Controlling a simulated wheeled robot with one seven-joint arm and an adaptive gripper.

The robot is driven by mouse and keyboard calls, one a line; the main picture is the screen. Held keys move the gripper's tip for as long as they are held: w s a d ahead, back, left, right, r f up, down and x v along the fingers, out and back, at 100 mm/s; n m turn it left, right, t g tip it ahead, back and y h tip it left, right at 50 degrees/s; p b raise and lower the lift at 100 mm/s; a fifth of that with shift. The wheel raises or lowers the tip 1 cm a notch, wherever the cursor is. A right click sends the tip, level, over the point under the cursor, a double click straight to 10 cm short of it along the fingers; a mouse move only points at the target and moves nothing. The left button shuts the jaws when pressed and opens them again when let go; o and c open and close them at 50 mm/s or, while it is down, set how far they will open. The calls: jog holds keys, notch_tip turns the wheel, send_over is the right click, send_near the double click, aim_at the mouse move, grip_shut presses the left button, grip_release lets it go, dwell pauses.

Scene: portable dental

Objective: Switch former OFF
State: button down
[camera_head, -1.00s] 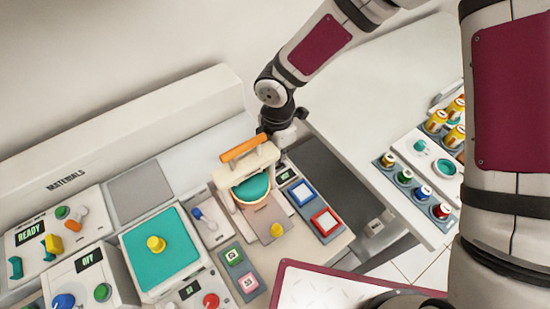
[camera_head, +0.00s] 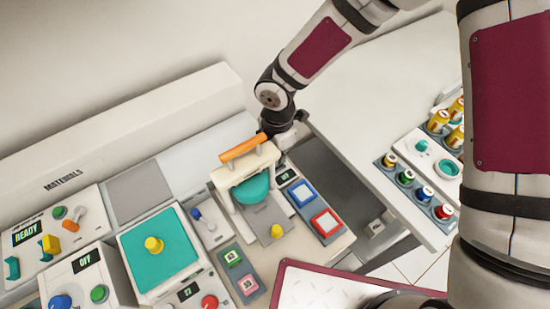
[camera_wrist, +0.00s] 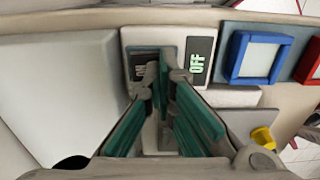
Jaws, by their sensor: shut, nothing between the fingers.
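The former (camera_head: 232,176) stands in the middle of the counter in the head view. It has a cream frame, an orange handle (camera_head: 243,147) and a teal round piece (camera_head: 252,188) under the frame. In the wrist view, a light panel (camera_wrist: 170,38) carries a display reading OFF (camera_wrist: 197,62) in green. Contact cannot be told. The head view hides my fingertips behind the former.
Blue (camera_head: 301,193) and red (camera_head: 325,223) framed squares lie right of the former, and a yellow knob (camera_head: 277,231) is in front. A teal-topped unit (camera_head: 160,250) stands to the left. Several colored bottles (camera_head: 423,194) stand far right. A maroon-edged tray (camera_head: 320,285) is nearest.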

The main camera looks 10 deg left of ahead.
jog(key=shift+r+p, duration=1.45)
jog(key=shift+r, duration=2)
jog(key=shift+w+d+r, duration=0.1)
jog(key=d+r+m+t+h, duration=0.2)
jog(key=d+r+m, duration=1)
jog(key=d+r, duration=0.65)
jog(key=s+d+r+m+t+y, duration=0.1)
jog(key=s+d+r+m, duration=0.4)
jog(key=s+r+m, duration=0.1)
jog(key=s+d+r+m+t+y, duration=0.1)
jog(key=s+d+r+m+t, duration=0.1)
jog(key=s+d+r+m, duration=0.3)
jog(key=s+m, duration=0.4)
jog(key=s, duration=0.1)
jog(key=shift+r+m+t, duration=0.3)
jog(key=shift+r, duration=0.1)
